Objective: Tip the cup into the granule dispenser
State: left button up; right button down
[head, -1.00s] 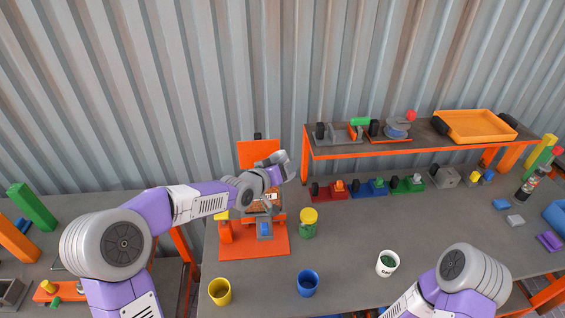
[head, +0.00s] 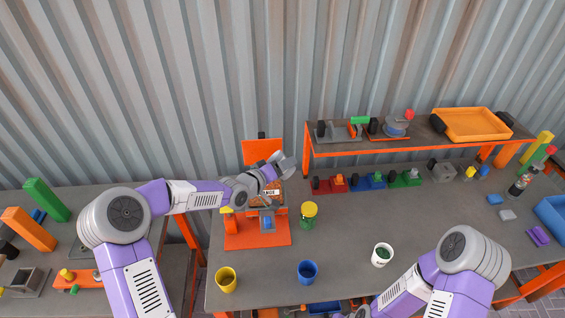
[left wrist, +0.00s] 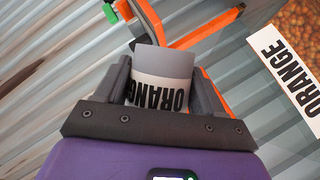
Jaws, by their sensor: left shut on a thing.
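In the left wrist view my left gripper (left wrist: 160,85) is shut on a pale grey cup (left wrist: 165,62) with a white ORANGE label. The cup sits between both fingers; its inside is hidden. In the head view my left gripper (head: 280,165) is at the upper part of the orange granule dispenser (head: 263,150), near its ORANGE label. The dispenser's orange base (head: 250,238) stands on the table. Its granules (left wrist: 302,18) and label show at the right of the left wrist view. My right arm crosses the lower right; its gripper is out of frame.
A green cup with a yellow lid (head: 309,212) stands right of the dispenser. A yellow cup (head: 226,280), a blue cup (head: 308,273) and a white cup with green contents (head: 382,254) stand in front. An orange-edged shelf (head: 400,143) holds parts and an orange tray (head: 472,124).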

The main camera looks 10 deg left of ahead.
aim_at(271, 159)
pick_arm(q)
jog(key=shift+w+a+n+h+p, duration=0.15)
jog(key=shift+n+h+p, duration=0.1)
jog(key=shift+n+p, duration=0.4)
jog(key=shift+s+a+n+h+p, duration=0.15)
jog(key=shift+n+h+p, duration=0.15)
jog(key=shift+p, duration=0.5)
jog(key=shift+w+a+r+n+h+p, duration=0.2)
jog(key=shift+a+n+h+p, duration=0.2)
jog(key=shift+n+p, duration=0.5)
jog(key=shift+a+n+t, duration=0.2)
jog(key=shift+n+t, duration=0.3)
jog(key=shift+n, duration=0.05)
jog(key=shift+a+r+n+h, duration=0.1)
jog(key=shift+a+n+h, duration=0.05)
jog(key=shift+n+h, duration=0.35)
jog(key=shift+w+a+r+n+t+b, duration=0.1)
jog(key=shift+a+r+n+t+b, duration=0.1)
jog(key=shift+n+b, duration=0.25)
jog(key=shift+w+a+r+n+t+b, duration=0.1)
jog(key=shift+a+n+t+b, duration=0.1)
jog(key=shift+n+b, duration=0.25)
jog(key=shift+a+r+n+t+h+b, duration=0.3)
jog(key=shift+r+n+t+h+b, duration=0.2)
jog(key=shift+n+b, duration=0.5)
